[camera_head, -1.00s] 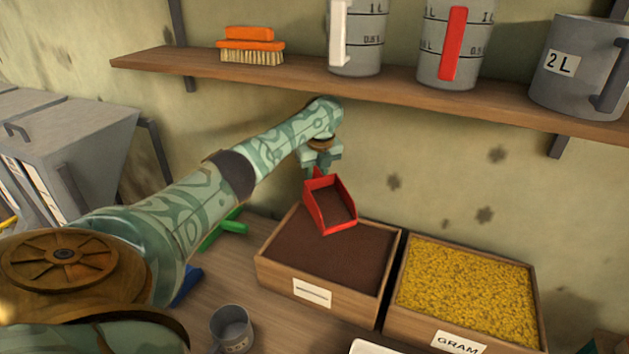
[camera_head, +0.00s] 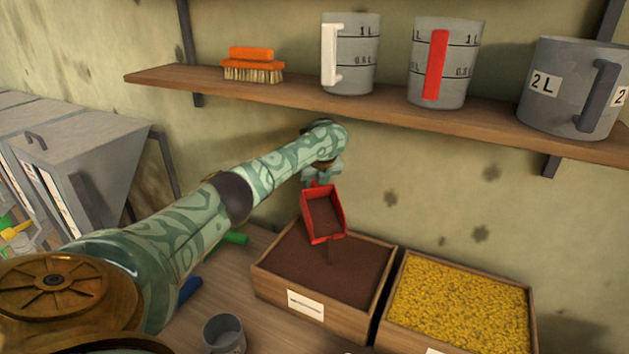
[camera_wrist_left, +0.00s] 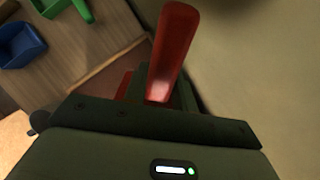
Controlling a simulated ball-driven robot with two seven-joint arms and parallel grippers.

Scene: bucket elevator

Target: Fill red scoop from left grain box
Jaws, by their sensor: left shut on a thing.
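My left gripper (camera_head: 322,177) is shut on the red scoop (camera_head: 324,238) above the left grain box (camera_head: 262,282). The scoop is tilted with its mouth toward the viewer. Dark brown grain shows inside it, and a thin dark streak falls from its front lip into the box. The box is wooden, has a white label and is full of dark brown grain. In the left wrist view the red scoop handle (camera_wrist_left: 172,50) stands up from the jaws (camera_wrist_left: 150,95); the scoop's bowl is mostly hidden. My right gripper does not show.
A wooden box of yellow grain (camera_head: 460,305) stands to the right. A grey cup (camera_head: 224,334) is on the table in front. A shelf (camera_head: 290,97) above holds a brush (camera_head: 252,65) and measuring jugs. Green (camera_wrist_left: 50,7) and blue (camera_wrist_left: 22,45) scoops lie at left.

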